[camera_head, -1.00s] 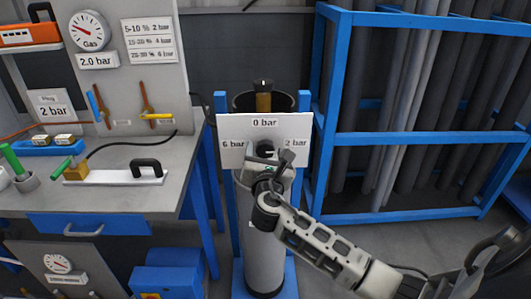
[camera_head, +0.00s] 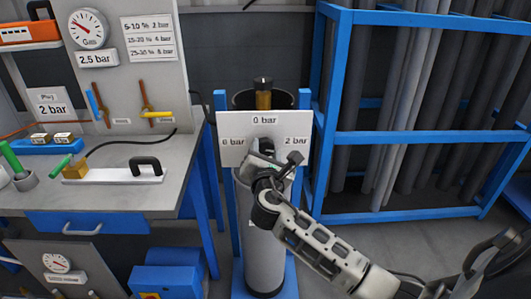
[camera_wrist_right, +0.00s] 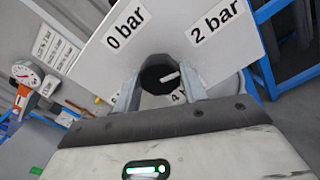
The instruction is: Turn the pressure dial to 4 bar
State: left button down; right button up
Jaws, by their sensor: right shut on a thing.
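The pressure dial is a black round knob (camera_head: 266,144) with a white pointer mark, on a white panel (camera_head: 232,125) labelled 0 bar at the top, 2 bar right and 6 bar left. My right gripper (camera_head: 264,157) is at the knob from the front and partly covers it. In the right wrist view the knob (camera_wrist_right: 155,76) sits between the two fingers of my right gripper (camera_wrist_right: 160,84), shut on it. The pointer there lies between the 2 bar label and a partly hidden 4. The readout (camera_head: 96,58) under the gauge (camera_head: 88,30) shows 2.5 bar. My left gripper is not in view.
The panel is in front of a grey cylinder (camera_head: 264,240) in a blue stand. A workbench (camera_head: 120,195) with tools is at the left. A blue rack (camera_head: 415,138) of grey pipes stands at the right. Grey floor shows between them.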

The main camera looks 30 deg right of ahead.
jog(key=m+b, duration=0.1)
jog(key=m, duration=0.2)
jog(key=shift+f+m, duration=0.15)
jog(key=shift+m, duration=0.25)
jog(key=m+b, duration=0.2)
jog(key=m, duration=0.3)
jog(key=shift+m, duration=0.3)
jog(key=m+b, duration=0.2)
jog(key=m, duration=0.2)
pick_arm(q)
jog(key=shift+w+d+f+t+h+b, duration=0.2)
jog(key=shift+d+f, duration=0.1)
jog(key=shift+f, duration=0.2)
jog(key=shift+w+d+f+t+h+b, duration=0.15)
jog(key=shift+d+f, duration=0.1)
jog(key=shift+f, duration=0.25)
pick_arm(e)
jog(key=shift+m, duration=0.9)
jog(key=o, duration=1)
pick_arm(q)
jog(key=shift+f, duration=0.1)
pick_arm(e)
jog(key=shift+s, duration=0.1)
